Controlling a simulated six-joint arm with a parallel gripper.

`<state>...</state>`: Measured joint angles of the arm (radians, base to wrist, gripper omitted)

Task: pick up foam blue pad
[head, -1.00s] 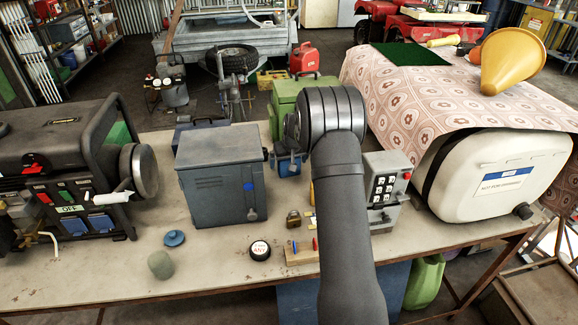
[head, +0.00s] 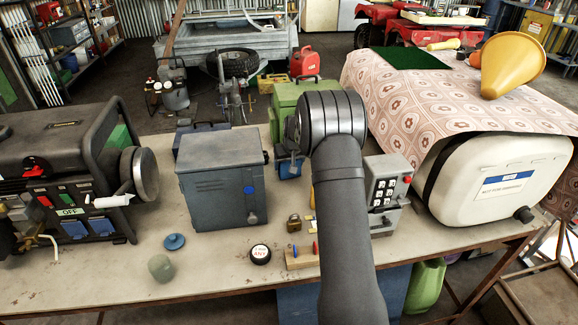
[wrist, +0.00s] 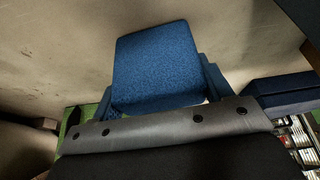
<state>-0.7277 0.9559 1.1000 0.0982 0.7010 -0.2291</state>
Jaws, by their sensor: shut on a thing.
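The blue foam pad (wrist: 155,65) fills the middle of the wrist view, with a speckled face and squared edges. My gripper (wrist: 158,92) is shut on it, with one dark blue finger at each side. In the head view my gripper (head: 290,165) is mostly hidden behind my own arm, and a bit of blue shows there behind the grey cabinet's right side. I cannot tell from these frames whether the pad touches the surface beneath it.
A grey metal cabinet (head: 222,180) stands just left of my arm, and a green case (head: 290,97) is behind it. A grey keypad box (head: 386,192) is close on the right.

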